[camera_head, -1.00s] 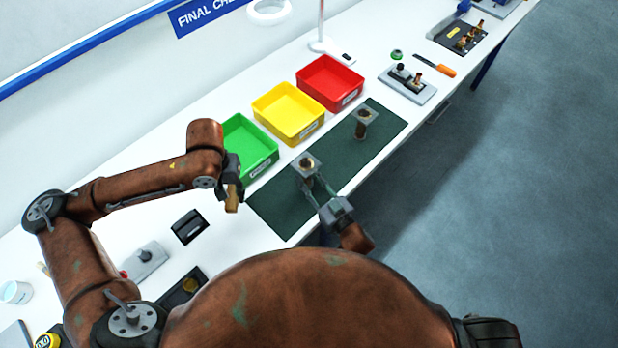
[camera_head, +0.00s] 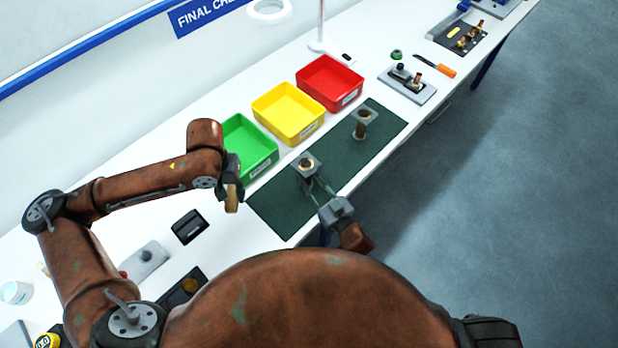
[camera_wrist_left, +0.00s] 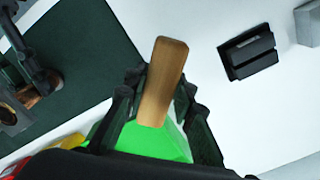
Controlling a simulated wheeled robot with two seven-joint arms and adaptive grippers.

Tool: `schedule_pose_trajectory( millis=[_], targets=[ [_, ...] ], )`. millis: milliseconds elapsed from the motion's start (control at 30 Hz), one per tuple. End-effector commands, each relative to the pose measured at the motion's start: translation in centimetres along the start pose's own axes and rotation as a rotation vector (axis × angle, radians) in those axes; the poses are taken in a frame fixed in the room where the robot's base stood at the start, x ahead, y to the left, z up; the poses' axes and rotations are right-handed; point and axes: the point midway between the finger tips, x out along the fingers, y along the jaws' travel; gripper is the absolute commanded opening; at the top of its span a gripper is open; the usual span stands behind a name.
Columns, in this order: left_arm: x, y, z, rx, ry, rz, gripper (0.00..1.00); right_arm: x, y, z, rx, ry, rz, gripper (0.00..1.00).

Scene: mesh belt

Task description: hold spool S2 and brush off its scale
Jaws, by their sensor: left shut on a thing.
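My left gripper (camera_head: 233,180) is shut on a brush, whose wooden handle (camera_head: 233,199) points down; the handle also shows in the left wrist view (camera_wrist_left: 163,82). It is above the table, left of the dark green mat (camera_head: 272,212) and apart from the spools. The near spool (camera_head: 307,162), with square grey flanges and a brownish bore, stands upright on the mat. My right gripper (camera_head: 316,188) has its fingers at this spool's stem; whether they clamp it is hidden. A second spool (camera_head: 364,117) stands farther along the mat. No spool label or scale is readable.
Green (camera_head: 247,152), yellow (camera_head: 288,113) and red (camera_head: 331,82) trays line the mat's back side. A black block (camera_head: 190,227) lies left of the mat. A grey fixture plate (camera_head: 408,86) and an orange-handled tool (camera_head: 446,71) lie beyond. The mat between the spools is clear.

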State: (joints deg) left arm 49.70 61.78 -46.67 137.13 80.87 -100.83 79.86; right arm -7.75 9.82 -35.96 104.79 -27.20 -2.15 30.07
Motion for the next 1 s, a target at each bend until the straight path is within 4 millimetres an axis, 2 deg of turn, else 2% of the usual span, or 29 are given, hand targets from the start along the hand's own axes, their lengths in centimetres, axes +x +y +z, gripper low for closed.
schedule_pose_trajectory(
  millis=[667, 767, 833, 1000],
  targets=[
    [-0.2, 0.4, -0.4, 0.0, 0.001, 0.003, 0.04, 0.0, 0.0, 0.0, 0.0, 0.0, -0.001, 0.0],
    [-0.6, 1.8, -1.7, -0.001, 0.0, 0.014, 0.04, 0.0, -0.1, 0.0, 0.001, 0.0, -0.001, 0.0],
    [-1.2, 3.5, -3.2, -0.002, -0.001, 0.024, 0.04, 0.0, -0.1, 0.0, 0.001, 0.0, -0.001, 0.0],
    [-3.5, 9.3, -7.3, -0.001, -0.008, 0.039, 0.04, 0.0, -0.1, 0.0, 0.001, 0.0, -0.001, 0.0]
  ],
)
